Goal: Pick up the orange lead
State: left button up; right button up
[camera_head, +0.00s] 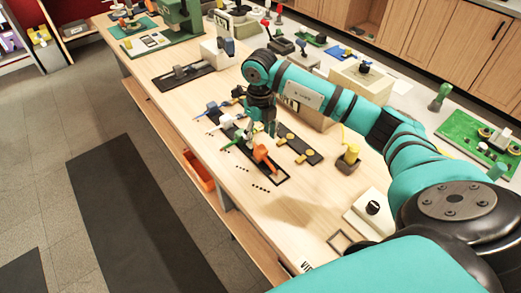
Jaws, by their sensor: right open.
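The orange lead (261,154) shows as a small orange piece at the front end of a dark narrow strip on the wooden bench. My right gripper (262,128) points down just behind and above it, open, with its fingers partly blended into the clutter there. I cannot tell whether a finger touches the lead. A green lead (230,145) lies just left of the orange one. My left gripper is not in view.
A blue-tipped piece (212,106) lies farther left, and a dark board with yellow parts (298,147) lies to the right. The bench's front left (228,178) is mostly clear. An orange bin (198,172) sits below the edge.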

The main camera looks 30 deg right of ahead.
aim_at(260, 147)
jog(key=shift+f+p, duration=0.4)
jog(key=shift+f, duration=0.2)
notch_tip(260, 147, down, 4)
jog(key=shift+d+r+p, duration=0.1)
jog(key=shift+r+p, duration=0.1)
jog(key=shift+p, duration=0.45)
jog(key=shift+f, duration=0.3)
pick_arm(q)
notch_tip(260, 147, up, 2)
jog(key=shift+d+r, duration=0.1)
pick_arm(e)
grip_shut()
